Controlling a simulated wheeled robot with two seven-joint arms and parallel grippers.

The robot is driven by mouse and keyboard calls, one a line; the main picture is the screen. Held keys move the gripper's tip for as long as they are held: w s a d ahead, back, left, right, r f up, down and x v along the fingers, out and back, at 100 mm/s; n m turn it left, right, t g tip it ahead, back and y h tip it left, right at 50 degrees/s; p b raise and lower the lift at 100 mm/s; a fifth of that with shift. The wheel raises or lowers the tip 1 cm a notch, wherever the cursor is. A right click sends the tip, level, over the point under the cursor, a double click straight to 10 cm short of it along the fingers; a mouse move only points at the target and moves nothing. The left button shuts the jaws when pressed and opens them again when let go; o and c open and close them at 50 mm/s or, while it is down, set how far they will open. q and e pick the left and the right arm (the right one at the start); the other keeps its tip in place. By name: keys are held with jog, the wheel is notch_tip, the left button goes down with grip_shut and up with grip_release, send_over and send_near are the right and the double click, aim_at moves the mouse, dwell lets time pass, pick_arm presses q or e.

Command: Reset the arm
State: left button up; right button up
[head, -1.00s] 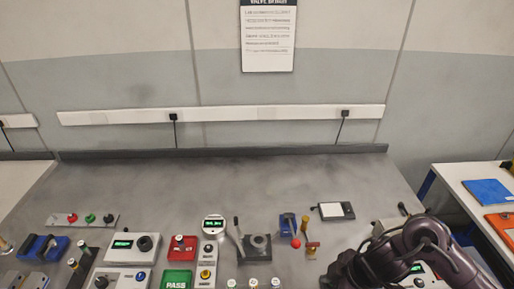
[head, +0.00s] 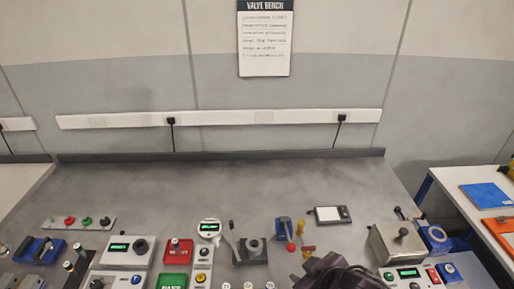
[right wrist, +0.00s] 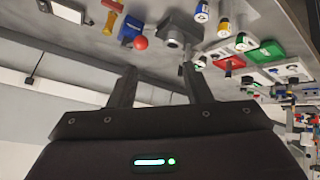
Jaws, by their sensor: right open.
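My right arm shows at the bottom edge of the head view as a dark gripper part (head: 335,274), with its fingertips out of frame. In the right wrist view my right gripper (right wrist: 160,82) has its two dark fingers well apart, with nothing between them. The bench equipment lies beyond the fingers in that view, and I see no contact. My left gripper is not in view.
The grey bench (head: 150,190) is clear at the back. A side table (head: 455,185) stands right.

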jog(key=s+d+f+m+g+h, duration=0.35)
jog(key=s+d+m, duration=0.35)
jog(key=s, duration=0.4)
notch_tip(320, 180, down, 34)
jog(key=s+d+r+n+g+b, duration=0.1)
jog(key=g+b, duration=0.1)
jog(key=b, duration=0.2)
jog(key=s+d+f+g+b, duration=0.1)
jog(key=s+d+f+b, duration=0.2)
jog(key=s+f, duration=1.6)
notch_tip(320, 180, down, 2)
jog(key=shift+s+d+f, duration=0.15)
jog(key=shift+s+d, duration=0.2)
jog(key=shift+s, duration=0.05)
jog(key=shift+y, duration=0.25)
